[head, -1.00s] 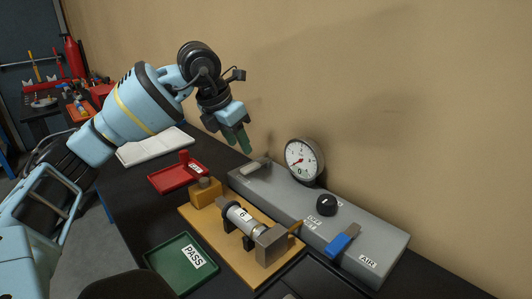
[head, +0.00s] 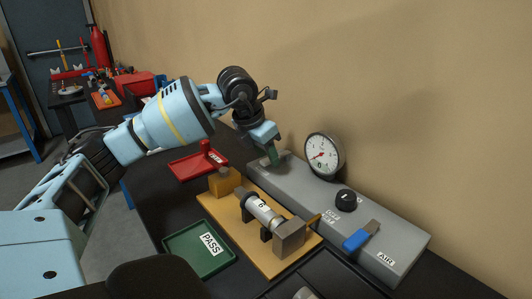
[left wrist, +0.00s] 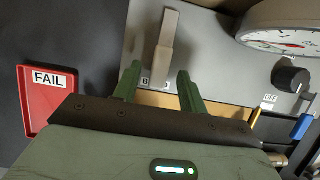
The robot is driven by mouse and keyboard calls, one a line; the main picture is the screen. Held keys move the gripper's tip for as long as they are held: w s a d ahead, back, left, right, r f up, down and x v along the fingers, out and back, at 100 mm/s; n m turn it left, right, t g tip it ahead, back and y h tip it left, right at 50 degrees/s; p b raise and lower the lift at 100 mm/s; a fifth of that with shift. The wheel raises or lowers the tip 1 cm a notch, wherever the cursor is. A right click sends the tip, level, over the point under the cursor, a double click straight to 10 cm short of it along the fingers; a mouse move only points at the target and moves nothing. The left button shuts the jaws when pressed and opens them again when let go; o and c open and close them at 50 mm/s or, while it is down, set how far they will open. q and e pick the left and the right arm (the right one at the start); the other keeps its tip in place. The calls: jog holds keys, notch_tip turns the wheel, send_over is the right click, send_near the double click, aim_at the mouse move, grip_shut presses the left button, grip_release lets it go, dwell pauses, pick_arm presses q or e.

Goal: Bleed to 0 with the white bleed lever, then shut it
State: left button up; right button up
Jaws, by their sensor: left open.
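My left gripper (head: 272,157) is open over the far left end of the grey panel (head: 380,235). The pale bleed lever (left wrist: 165,50) lies just beyond the gap between my open green fingertips (left wrist: 158,84) in the left wrist view. The label beside it is partly covered by a finger. In the head view the lever is mostly hidden behind the gripper. The round gauge (head: 323,156) stands at the panel's back edge, with a red needle and a 0 at the bottom of its dial. The exact reading is too small to tell. My right gripper is out of view.
A black knob (head: 346,200) and a blue-handled AIR lever (head: 357,240) are on the panel. A wooden fixture (head: 230,208) holds a cylinder (head: 262,212) in front. The red FAIL tray (head: 190,166) and green PASS tray (head: 190,255) lie left. The wall is close behind.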

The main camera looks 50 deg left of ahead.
pick_arm(q)
jog(key=shift+c, duration=0.4)
grip_shut()
